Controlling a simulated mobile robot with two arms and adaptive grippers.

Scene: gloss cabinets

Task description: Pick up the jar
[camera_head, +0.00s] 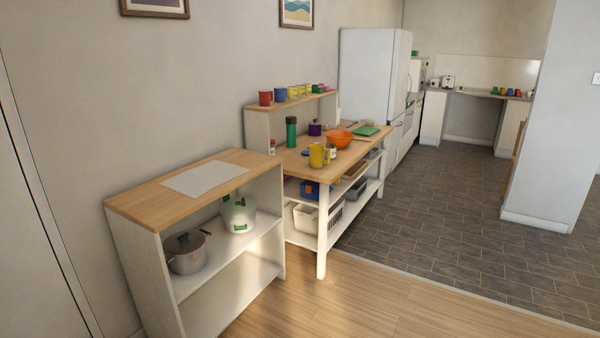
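No object is plainly the jar. A small jar-like container (330,153), pale with a yellowish part, stands near the front edge of the wooden worktop (295,165). A yellow cylindrical container (316,156) stands close to its left. A green bottle-like container (291,131) stands upright at the worktop's left. Neither of my grippers is in view.
A low open cabinet (150,205) stands in front, with a lidded pot (186,252) and a white bin (238,214) inside. An orange bowl (338,138) is on the worktop. A white fridge (368,75) stands behind. The floor (440,215) to the right is clear.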

